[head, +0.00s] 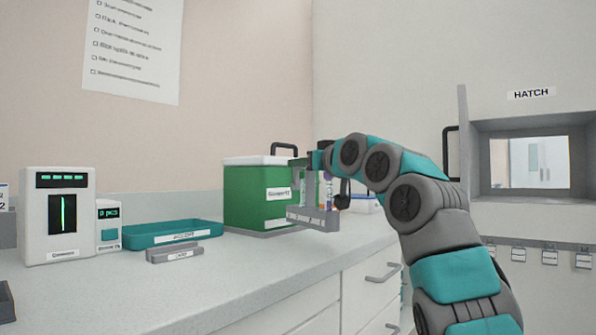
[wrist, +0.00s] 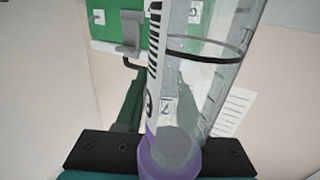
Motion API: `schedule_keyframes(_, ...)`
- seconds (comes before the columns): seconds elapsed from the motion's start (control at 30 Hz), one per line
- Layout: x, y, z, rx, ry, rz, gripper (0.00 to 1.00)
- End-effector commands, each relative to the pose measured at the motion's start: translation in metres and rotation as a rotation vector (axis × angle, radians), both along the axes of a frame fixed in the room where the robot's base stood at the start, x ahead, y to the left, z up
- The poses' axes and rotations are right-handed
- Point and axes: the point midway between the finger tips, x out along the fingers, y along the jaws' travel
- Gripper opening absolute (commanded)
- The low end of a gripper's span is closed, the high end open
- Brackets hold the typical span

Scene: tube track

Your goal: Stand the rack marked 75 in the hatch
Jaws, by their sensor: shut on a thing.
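My gripper (head: 317,162) is at the end of the arm, in front of the green box, and is shut on a small grey tube rack (head: 312,218). The rack hangs upright above the counter and holds a few clear tubes. Its front label is too small to read, so I cannot confirm the mark 75. In the wrist view a clear tube with a purple end (wrist: 170,158) fills the middle and hides much of the grip. The hatch (head: 480,165) is an opening in the right wall under a HATCH sign, apart from the rack.
The green box (head: 245,195) with a white lid stands on the counter (head: 270,265). To its left are a teal tray (head: 150,238), a low grey labelled block (head: 175,252) and a white machine (head: 60,215) with green displays. Several small tags hang below the hatch.

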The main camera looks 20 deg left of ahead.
Motion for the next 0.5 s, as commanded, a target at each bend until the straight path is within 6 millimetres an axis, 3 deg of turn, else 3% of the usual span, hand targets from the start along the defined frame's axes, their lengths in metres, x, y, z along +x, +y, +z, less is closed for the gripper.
schedule_keyframes(0.27,0.020,0.019,-0.002,0.001,-0.001,0.001,0.00)
schedule_keyframes(0.5,0.021,0.018,-0.030,0.001,-0.002,-0.002,0.00)
